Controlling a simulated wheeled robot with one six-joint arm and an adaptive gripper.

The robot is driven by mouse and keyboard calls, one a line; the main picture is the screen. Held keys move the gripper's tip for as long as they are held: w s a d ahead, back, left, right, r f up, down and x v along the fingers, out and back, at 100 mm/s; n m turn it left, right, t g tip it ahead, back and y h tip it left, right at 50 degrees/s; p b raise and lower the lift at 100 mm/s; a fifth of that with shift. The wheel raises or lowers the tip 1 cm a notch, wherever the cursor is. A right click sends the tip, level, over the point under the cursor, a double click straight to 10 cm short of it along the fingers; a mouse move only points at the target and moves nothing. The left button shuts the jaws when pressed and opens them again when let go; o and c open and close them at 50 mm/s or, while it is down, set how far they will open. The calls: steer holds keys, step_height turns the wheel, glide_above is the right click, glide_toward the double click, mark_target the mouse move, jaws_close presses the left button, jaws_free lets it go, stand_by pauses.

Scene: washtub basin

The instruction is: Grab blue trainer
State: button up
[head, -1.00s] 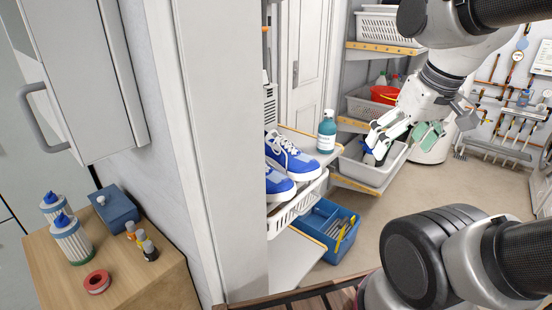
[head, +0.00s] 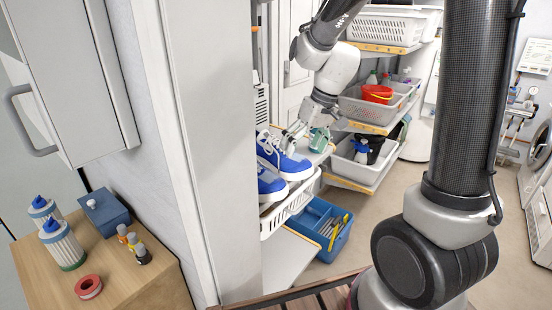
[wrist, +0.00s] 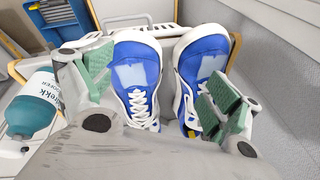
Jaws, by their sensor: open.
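Two blue trainers with white laces and soles sit side by side on a shelf. In the head view the nearer-to-gripper blue trainer (head: 282,158) lies beside the other blue trainer (head: 270,184), which is partly cut off by the tall panel. In the wrist view they show as the left trainer (wrist: 137,75) and the right trainer (wrist: 203,65). My gripper (head: 307,138) is just above the shelf at the trainers. Its green-padded fingers (wrist: 160,88) are spread wide on either side of the pair. I cannot tell whether a finger touches a shoe.
A white basket (head: 290,207) and a blue tool crate (head: 322,228) are below the trainers. The tall panel (head: 205,150) closes off the left side. White bins (head: 385,27) stand on shelves behind.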

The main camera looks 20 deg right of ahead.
mark_target(275, 147)
steer(key=shift+n+t, duration=0.4)
steer(key=shift+n, duration=0.1)
steer(key=w, duration=0.1)
steer(key=w+a+f, duration=0.1)
steer(key=w, duration=0.2)
steer(key=shift+w+a+f, duration=0.2)
steer(key=shift+w+a, duration=0.05)
steer(key=shift+a, duration=0.05)
steer(key=w, duration=0.1)
steer(key=w+r+n+t, duration=0.1)
steer(key=w, duration=0.1)
steer(key=w+a+r+t, duration=0.1)
steer(key=w, duration=0.1)
steer(key=shift+n+y, duration=0.4)
steer(key=shift+n, duration=0.7)
steer(key=x, duration=0.7)
steer(key=shift+w+d+f, duration=0.1)
steer(key=shift+w+f, duration=0.15)
steer(key=shift+w, duration=0.25)
steer(key=c, duration=1.3)
